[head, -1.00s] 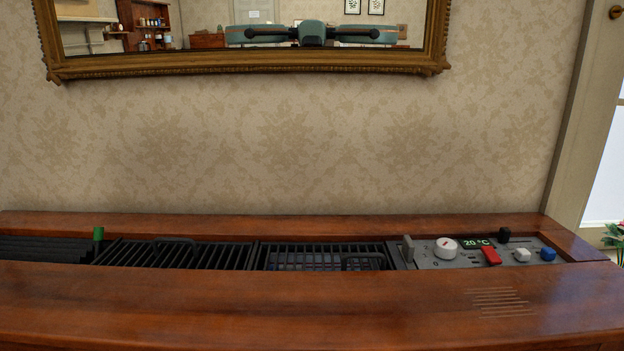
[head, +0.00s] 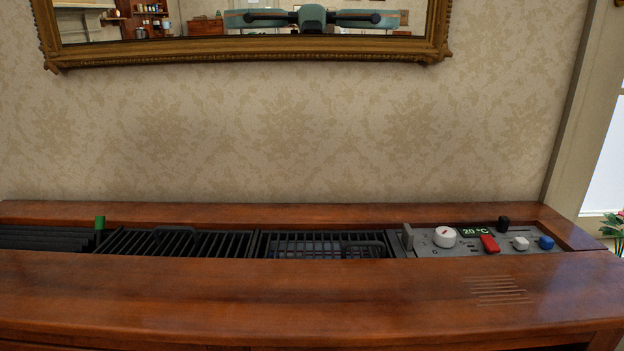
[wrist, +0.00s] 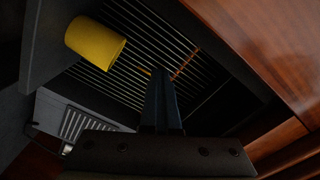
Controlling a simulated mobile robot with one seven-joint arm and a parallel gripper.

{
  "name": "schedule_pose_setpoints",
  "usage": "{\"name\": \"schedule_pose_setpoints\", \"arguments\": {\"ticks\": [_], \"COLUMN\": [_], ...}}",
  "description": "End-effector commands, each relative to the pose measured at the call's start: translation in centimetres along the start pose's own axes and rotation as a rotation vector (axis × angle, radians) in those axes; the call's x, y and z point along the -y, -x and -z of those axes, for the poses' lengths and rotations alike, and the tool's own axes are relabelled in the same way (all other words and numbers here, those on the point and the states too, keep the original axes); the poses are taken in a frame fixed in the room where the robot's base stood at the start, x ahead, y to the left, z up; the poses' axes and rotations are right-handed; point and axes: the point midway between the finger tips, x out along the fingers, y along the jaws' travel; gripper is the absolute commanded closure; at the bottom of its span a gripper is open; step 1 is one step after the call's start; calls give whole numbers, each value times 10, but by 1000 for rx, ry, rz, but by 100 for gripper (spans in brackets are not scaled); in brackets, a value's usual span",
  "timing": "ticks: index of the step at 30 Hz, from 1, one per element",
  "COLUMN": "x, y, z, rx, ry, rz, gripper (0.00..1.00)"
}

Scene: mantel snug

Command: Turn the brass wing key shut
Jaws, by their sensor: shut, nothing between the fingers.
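My gripper (wrist: 163,105) shows in the wrist view with its dark fingers closed together and nothing between them. It points at a dark slatted grille (wrist: 150,50). A thin orange-brown piece (wrist: 184,65) shows at the slats beyond the fingertips; I cannot tell whether it is part of the brass wing key. No brass wing key can be made out for certain in either view. My gripper is not in the head view.
In the wrist view a yellow cylinder (wrist: 95,42) sticks out from a dark panel at upper left. In the head view a wooden cabinet (head: 300,290) has sunken grilles (head: 325,246), a green tab (head: 99,222), and a control panel with a white dial (head: 445,237) and red switch (head: 489,244).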

Motion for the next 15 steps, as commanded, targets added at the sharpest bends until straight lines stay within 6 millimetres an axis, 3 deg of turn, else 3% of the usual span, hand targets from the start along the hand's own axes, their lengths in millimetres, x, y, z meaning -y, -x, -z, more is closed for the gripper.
{"name": "schedule_pose_setpoints", "arguments": {"ticks": [6, 15], "x": [8, 7], "y": [-1, -1], "z": [8, 1], "rx": [-18, -14], "ry": [-3, -2], "rz": [5, 3], "gripper": [100, 100]}}
